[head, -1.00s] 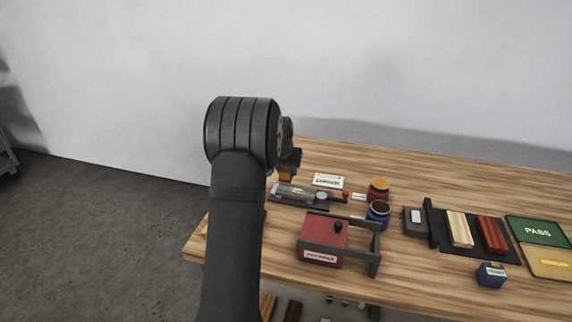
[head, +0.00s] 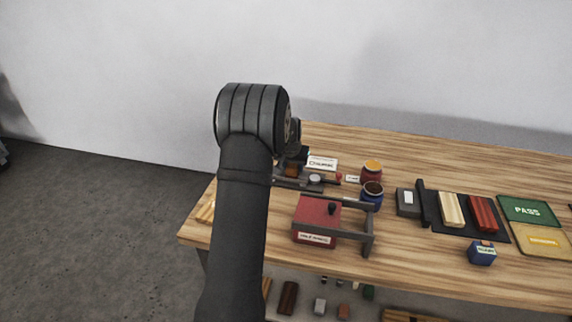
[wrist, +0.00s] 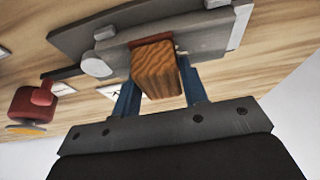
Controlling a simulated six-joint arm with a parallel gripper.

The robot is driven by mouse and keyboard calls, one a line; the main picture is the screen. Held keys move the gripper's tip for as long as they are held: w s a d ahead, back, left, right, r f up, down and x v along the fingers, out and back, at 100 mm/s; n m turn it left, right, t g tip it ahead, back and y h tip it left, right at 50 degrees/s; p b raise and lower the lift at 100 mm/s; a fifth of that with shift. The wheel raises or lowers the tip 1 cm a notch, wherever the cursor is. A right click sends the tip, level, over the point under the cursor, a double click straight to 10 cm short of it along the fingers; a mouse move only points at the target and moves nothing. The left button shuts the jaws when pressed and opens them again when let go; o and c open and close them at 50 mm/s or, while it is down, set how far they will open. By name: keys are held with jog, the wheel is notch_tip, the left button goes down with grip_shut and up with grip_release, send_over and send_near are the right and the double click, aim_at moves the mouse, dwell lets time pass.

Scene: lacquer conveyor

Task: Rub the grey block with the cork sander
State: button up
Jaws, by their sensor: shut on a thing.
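My gripper (wrist: 160,84) is shut on the cork sander (wrist: 153,70), an orange-brown block with a grained face, held between two blue fingers. It also shows in the head view as a small brown patch (head: 291,171), mostly behind my arm. The grey block (wrist: 190,38) lies in a dark grey holder (wrist: 85,36) on the table, right by the sander's far end. I cannot tell whether sander and block touch. In the head view my arm hides most of the holder, and its round grey knob (head: 315,179) shows.
A red box (head: 318,214) with a grey frame stands in front of the holder. A red jar (head: 371,174) and a blue jar (head: 372,194) stand to the right. A white sign (head: 321,163) is behind. Farther right are a dark tray, blue box (head: 482,254) and green PASS mat (head: 530,211).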

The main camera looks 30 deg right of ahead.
jog(key=shift+s+d, duration=0.85)
jog(key=shift+s, duration=0.1)
jog(key=shift+w+a, duration=2.5)
jog(key=shift+w, duration=0.05)
jog(key=shift+w+r, duration=0.1)
jog(key=shift+w, duration=0.05)
notch_tip(320, 180, up, 8)
